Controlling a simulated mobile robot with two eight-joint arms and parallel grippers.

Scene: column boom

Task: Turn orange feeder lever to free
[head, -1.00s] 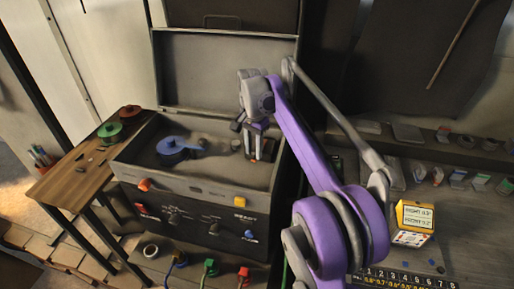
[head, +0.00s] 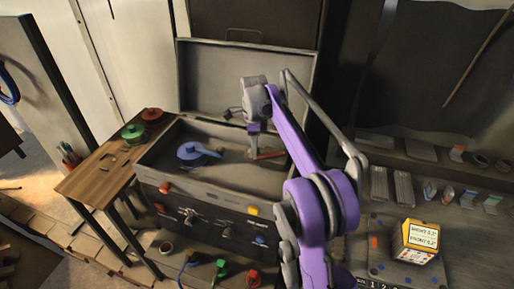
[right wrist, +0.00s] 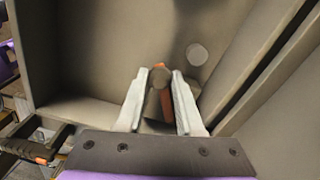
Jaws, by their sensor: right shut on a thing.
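The fingers hide much of the lever there. I cannot read any "free" marking. My left gripper is not in view.
The grey case (head: 205,197) has walls around the lever and a raised lid (head: 245,85) behind. A yellow-and-white box (head: 416,240) stands at right.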

